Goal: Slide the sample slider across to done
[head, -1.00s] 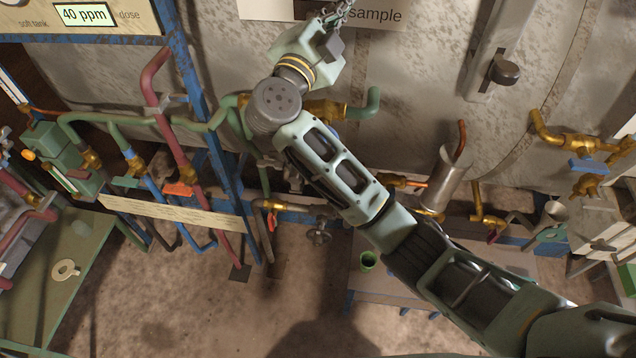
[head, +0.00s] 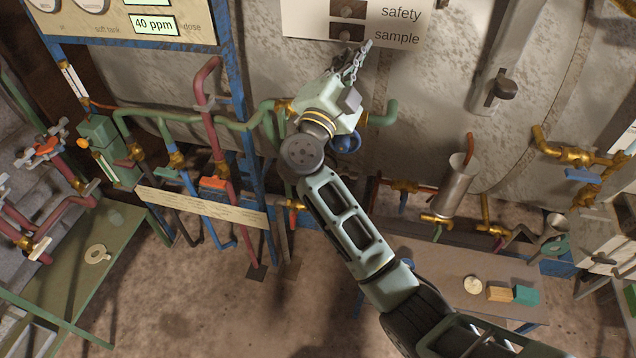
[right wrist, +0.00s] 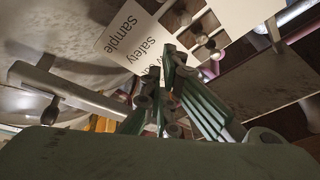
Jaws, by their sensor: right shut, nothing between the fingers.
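The sample slider (head: 347,32) is a dark slot with a small rounded knob, left of the word "sample" on a pale panel (head: 300,20). Its knob sits around the middle-left of the slot as seen from the head. My right gripper (head: 366,46) is shut and empty, with its fingertips just below and right of the slot, close to the panel; contact cannot be told. In the right wrist view the shut fingers (right wrist: 170,62) point toward the panel (right wrist: 150,35), whose lettering appears rotated. My left gripper is not in view.
The safety slider (head: 348,9) sits directly above the sample one. Green pipework (head: 383,115) and a blue handwheel (head: 346,143) lie close to my right wrist. A grey lever with a dark knob (head: 503,88) stands to the right.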

